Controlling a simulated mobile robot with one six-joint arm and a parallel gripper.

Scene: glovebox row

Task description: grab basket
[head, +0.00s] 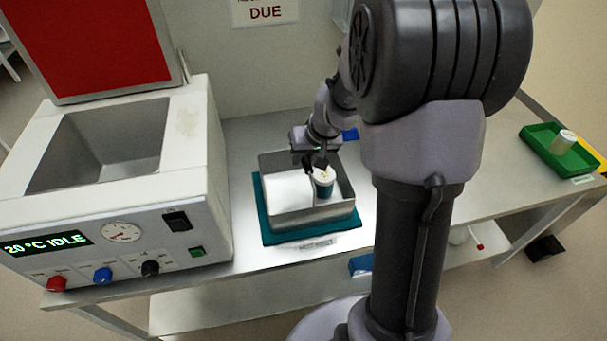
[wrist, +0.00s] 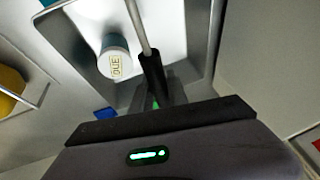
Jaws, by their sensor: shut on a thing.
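The basket is a grey metal open box (head: 333,208) standing on a teal mat (head: 262,222) on the bench; its wall shows in the wrist view (wrist: 205,40). A cup (head: 323,187) with a pale lid and blue lower part stands in it; in the wrist view the cup (wrist: 113,55) bears a "DUE" label. My gripper (head: 318,163) is over the basket, close beside the cup. The rod's ends are not clear.
A bath (head: 120,190) with an open basin and raised red lid stands at left, reading "20 °C IDLE". A green tray (head: 540,146) with a jar is at far right. A yellow object (wrist: 8,90) and a small blue item (wrist: 105,113) lie near the basket.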

